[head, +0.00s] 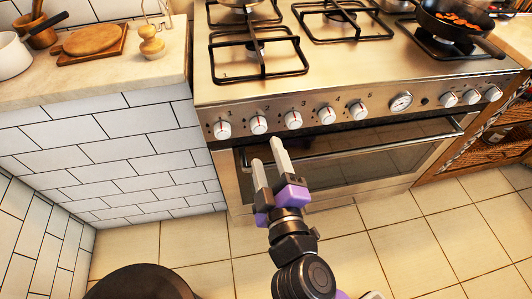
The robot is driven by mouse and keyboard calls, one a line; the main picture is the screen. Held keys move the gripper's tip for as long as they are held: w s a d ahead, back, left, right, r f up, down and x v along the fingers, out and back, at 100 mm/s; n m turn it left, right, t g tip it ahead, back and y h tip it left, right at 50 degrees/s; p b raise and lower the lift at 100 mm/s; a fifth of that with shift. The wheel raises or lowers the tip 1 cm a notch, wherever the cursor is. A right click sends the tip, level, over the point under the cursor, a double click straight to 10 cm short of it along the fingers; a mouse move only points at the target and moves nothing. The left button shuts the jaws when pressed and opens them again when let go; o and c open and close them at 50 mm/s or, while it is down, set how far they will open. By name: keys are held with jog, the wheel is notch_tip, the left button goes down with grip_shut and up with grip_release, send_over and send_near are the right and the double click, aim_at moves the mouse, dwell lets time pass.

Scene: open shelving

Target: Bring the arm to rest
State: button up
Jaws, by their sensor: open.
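My gripper (269,162) is in the lower middle of the head view, at the end of my arm. Its two pale fingers are apart, with nothing between them. The fingers point up in the picture, towards the front of the stove (222,97). They overlap the oven door (345,168) near its left end, below the row of knobs. I cannot tell whether the fingertips touch the oven front or its handle (345,153).
A counter (110,80) with a wooden board (88,45) and a white pot (13,56) is at the left. A black pan (455,18) with orange pieces sits on the stove at the right. Tiled floor (400,250) is clear before the oven.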

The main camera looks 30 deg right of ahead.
jog(key=s+a+m+t+y, duration=0.1)
jog(key=s+a+m+y, duration=0.1)
jog(key=s+a+y, duration=0.45)
jog(key=s+d+f+m+g+h, duration=0.1)
jog(key=s+d+f+m, duration=0.2)
jog(key=s, duration=0.7)
jog(key=s+d+m+g+h, duration=0.1)
jog(key=s+d+m, duration=0.2)
jog(key=s+d, duration=0.55)
notch_tip(320, 180, up, 15)
jog(key=s+a+p, duration=0.2)
jog(key=p, duration=1.4)
jog(key=shift+a+r+g, duration=0.2)
jog(key=shift+a+g, duration=0.1)
jog(key=shift+a, duration=0.05)
jog(key=shift+y, duration=0.25)
